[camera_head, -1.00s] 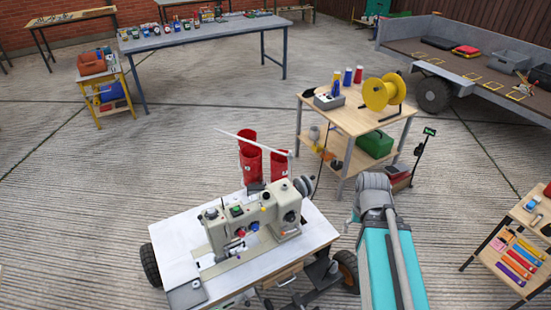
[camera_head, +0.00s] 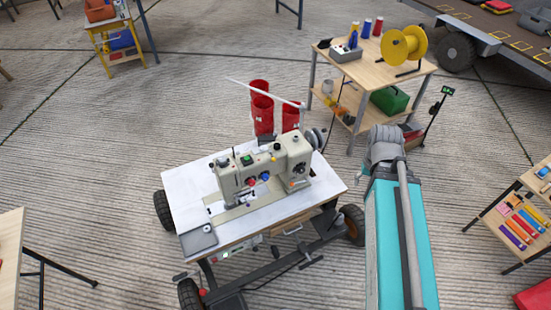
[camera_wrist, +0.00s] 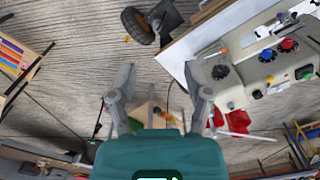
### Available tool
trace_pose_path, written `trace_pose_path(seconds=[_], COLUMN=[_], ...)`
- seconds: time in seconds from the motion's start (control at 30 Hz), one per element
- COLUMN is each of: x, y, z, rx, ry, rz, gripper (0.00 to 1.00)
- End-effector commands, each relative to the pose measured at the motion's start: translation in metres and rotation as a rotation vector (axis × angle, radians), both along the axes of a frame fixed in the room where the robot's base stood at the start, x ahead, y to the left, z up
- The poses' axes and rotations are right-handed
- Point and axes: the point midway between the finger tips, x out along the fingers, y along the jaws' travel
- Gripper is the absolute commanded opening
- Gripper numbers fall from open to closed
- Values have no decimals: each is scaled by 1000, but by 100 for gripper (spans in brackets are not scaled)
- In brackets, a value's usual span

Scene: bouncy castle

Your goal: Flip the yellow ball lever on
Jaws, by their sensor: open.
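A beige sewing machine (camera_head: 265,172) stands on a white-topped wheeled table (camera_head: 195,215) in the head view. Its body carries a green switch, a red knob and a blue knob. My gripper (camera_wrist: 159,68) is open and empty in the wrist view, fingers apart over the floor, left of the machine. The head view shows my arm right of the table, but not the gripper.
A wooden table (camera_head: 350,68) with a yellow reel (camera_head: 403,45) and a green case (camera_head: 391,101) stands behind. A rack of coloured items (camera_head: 520,225) is at right. Open floor lies left.

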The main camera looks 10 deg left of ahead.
Motion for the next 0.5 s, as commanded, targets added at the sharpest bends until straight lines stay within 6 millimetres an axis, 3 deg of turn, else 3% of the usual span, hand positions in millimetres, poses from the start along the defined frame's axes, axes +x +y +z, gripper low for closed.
trace_pose_path(seconds=[0.03,0.27,0.5], x=[3,27,72], y=[2,23,70], z=[-2,-13,-32], rx=[2,28,78], ry=[-2,-21,-68], rz=[11,143,423], gripper=[44,1,0])
